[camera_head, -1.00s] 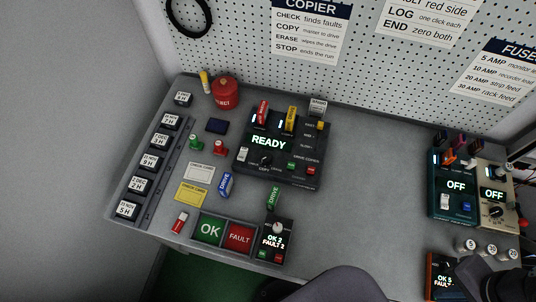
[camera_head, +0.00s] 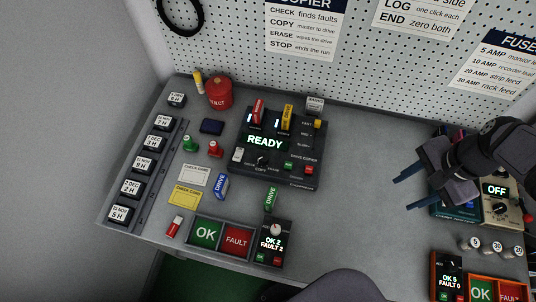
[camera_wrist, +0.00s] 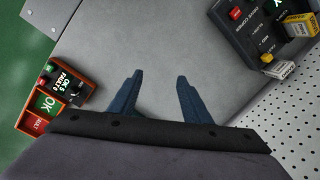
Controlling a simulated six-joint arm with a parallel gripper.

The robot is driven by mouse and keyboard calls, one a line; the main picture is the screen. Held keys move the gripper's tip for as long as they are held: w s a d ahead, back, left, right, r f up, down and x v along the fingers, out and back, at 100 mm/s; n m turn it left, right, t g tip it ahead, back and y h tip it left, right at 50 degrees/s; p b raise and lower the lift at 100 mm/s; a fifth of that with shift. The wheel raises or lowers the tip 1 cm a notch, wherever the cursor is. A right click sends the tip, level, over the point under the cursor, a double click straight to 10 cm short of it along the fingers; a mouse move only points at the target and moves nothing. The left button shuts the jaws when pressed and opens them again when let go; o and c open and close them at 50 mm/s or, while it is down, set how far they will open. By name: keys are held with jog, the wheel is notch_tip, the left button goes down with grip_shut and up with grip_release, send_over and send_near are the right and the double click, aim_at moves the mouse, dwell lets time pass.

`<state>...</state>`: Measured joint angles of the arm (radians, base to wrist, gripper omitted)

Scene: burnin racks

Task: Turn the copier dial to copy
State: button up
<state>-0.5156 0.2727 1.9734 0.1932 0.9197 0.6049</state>
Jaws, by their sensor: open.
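The drive copier (camera_head: 312,172) is a dark box at the middle of the bench, its screen (camera_head: 265,143) reading READY. Its black dial (camera_head: 262,161) sits below the screen; which mark its pointer faces is too small to tell. A red drive and a yellow drive stand in its top slots. My gripper (camera_head: 398,188) is open and empty, above the bench to the right of the copier, apart from it. In the wrist view my gripper's two blue fingers (camera_wrist: 159,84) are spread over bare bench, and part of the copier (camera_wrist: 258,28) shows at the upper right.
A teal unit (camera_head: 450,211) and a beige unit (camera_head: 501,213) reading OFF stand at the right, partly under my arm. An orange counter box (camera_head: 446,277) is at the lower right. Green OK (camera_head: 205,233) and red FAULT (camera_head: 236,240) trays are at the front. Bench between copier and gripper is clear.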

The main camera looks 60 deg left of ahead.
jog(key=s+a+f, duration=0.1)
jog(key=a, duration=0.7)
jog(key=m+g+b, duration=0.2)
jog(key=g+b, duration=0.1)
send_near(263, 156)
jog(key=shift+p+x, duration=1.4)
jog(key=shift+x, duration=2.65)
jog(key=shift+d, duration=0.1)
jog(key=shift+c, duration=0.6)
jog(key=c, duration=0.9)
